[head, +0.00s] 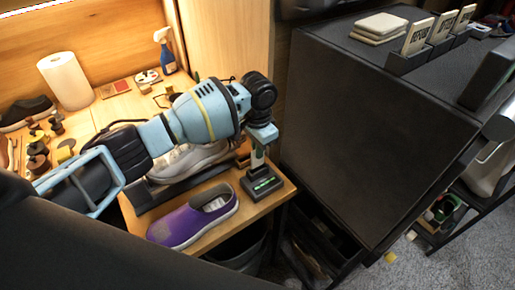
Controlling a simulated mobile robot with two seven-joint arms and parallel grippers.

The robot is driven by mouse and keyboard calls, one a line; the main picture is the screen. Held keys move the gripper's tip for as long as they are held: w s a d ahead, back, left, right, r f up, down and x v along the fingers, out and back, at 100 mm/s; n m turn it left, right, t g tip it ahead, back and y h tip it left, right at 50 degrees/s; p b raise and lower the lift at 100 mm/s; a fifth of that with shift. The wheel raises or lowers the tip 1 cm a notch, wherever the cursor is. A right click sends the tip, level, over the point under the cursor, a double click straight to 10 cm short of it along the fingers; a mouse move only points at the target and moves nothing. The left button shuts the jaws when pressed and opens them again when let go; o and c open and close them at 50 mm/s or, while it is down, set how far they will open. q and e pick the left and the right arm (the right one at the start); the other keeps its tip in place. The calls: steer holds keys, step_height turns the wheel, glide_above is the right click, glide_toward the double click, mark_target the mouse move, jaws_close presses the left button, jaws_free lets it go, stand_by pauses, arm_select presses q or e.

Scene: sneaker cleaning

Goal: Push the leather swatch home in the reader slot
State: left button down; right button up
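The reader (263,184) is a small dark box with a lit green display. It stands at the right front corner of the wooden bench. My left gripper (258,153) points down right above the back of the reader, at or very near its top. A narrow pale and dark green piece shows at the fingertips. It is too small to tell whether this is the leather swatch or part of the fingers. The slot cannot be made out, nor how deep anything sits in it. My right gripper is out of view.
A purple shoe (195,216) lies left of the reader, at the bench's front. A white sneaker (188,160) is partly hidden behind my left arm. A paper towel roll (66,81) and a blue spray bottle (165,52) stand farther back. A large black cabinet (365,125) rises on the right.

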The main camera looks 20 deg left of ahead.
mark_target(258, 166)
arm_select(q)
steer(key=shift+p, duration=0.3)
stand_by(1.3)
steer(key=shift+f+b, duration=0.3)
steer(key=shift+f, duration=1.6)
steer(key=c, duration=1.5)
jaws_free()
steer(key=shift+c, duration=0.2)
step_height(258, 166, up, 8)
steer(key=shift+f+p, duration=0.1)
steer(key=shift+p, duration=0.25)
